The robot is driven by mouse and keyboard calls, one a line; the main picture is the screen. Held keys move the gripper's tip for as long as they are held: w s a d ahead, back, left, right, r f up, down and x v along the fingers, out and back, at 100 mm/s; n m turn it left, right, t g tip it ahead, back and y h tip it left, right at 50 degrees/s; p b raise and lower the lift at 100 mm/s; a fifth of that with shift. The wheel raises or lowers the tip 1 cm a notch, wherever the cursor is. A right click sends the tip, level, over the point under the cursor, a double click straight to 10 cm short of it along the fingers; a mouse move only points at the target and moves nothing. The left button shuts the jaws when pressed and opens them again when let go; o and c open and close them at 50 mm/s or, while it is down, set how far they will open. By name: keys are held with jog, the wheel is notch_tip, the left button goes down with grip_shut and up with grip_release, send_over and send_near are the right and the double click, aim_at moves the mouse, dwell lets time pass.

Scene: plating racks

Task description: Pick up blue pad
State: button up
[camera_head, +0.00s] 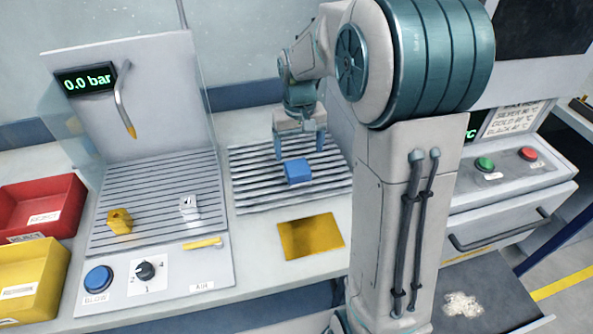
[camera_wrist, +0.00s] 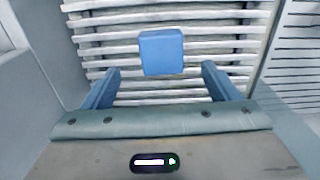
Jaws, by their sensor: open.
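The blue pad (camera_head: 298,171) is a small block lying on a slatted grey rack at the middle of the bench. It also shows in the wrist view (camera_wrist: 161,52), top centre, on the white slats. My gripper (camera_head: 298,147) is above the rack, just behind the pad in the head view. In the wrist view my gripper (camera_wrist: 160,82) has its two blue fingers spread wide, with nothing between them. The pad lies just ahead of the fingertips, apart from both.
At left stands a blow station (camera_head: 140,60) with a gold block (camera_head: 119,221) and a silver block (camera_head: 189,207). Red (camera_head: 68,200) and yellow (camera_head: 50,262) bins sit far left. A button panel (camera_head: 500,165) is at right.

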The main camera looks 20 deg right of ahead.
aim_at(298, 166)
jog(key=f, duration=0.5)
jog(key=f+p, duration=0.1)
jog(key=f, duration=0.2)
jog(key=shift+w+a, duration=0.1)
jog(key=shift+w, duration=0.2)
jog(key=c, duration=1.1)
